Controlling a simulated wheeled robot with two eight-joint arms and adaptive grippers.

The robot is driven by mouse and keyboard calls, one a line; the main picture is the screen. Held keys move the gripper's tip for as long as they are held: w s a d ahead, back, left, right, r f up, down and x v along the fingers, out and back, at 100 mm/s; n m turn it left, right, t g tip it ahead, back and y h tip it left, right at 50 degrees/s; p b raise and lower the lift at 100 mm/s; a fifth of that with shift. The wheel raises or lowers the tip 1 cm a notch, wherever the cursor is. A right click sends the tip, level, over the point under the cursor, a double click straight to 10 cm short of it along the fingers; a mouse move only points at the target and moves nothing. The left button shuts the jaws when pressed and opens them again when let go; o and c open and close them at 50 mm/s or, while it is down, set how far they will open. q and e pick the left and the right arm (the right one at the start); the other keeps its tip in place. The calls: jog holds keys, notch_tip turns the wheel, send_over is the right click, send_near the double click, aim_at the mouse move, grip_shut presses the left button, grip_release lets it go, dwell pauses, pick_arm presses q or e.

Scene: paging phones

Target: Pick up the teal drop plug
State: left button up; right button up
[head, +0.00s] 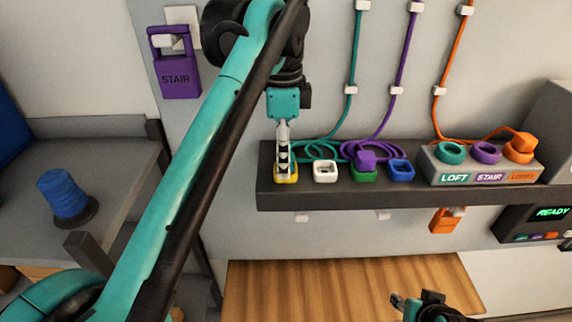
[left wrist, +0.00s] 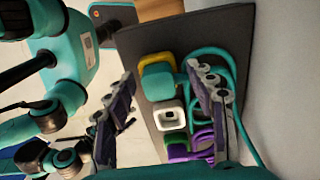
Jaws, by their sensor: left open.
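The teal drop plug (left wrist: 157,82) sits in a yellow-rimmed holder (left wrist: 158,58) at one end of the dark shelf. A teal cord coils beside it. My left gripper (head: 283,158) is above this holder in the head view and hides the plug there; the yellow rim (head: 293,179) shows below it. In the left wrist view, the open fingers (left wrist: 161,76) stand on either side of the plug, with gaps visible. My right gripper (head: 402,302) is low in the head view, away from the shelf; its jaw state is unclear.
On the shelf (head: 340,195) stand an empty white holder (head: 324,171), a purple plug (head: 365,160) on a green holder, and a blue holder (head: 400,170). A grey block (head: 480,167) labelled LOFT and STAIR bears an orange plug (head: 521,141). Cords hang on the wall behind.

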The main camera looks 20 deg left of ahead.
pick_arm(q)
jog(key=shift+s, duration=0.2)
jog(key=shift+c, duration=0.3)
jog(key=c, duration=1.2)
jog(key=shift+r, duration=0.1)
jog(key=r, duration=0.4)
jog(key=shift+w+d+r, duration=0.15)
jog(key=shift+d, duration=0.05)
jog(key=w+d+r+p, duration=0.3)
jog(key=d+r, duration=0.3)
jog(key=d, duration=0.5)
jog(key=shift+r+p, duration=0.2)
jog(key=shift+p, duration=0.4)
jog(key=shift+r, duration=0.1)
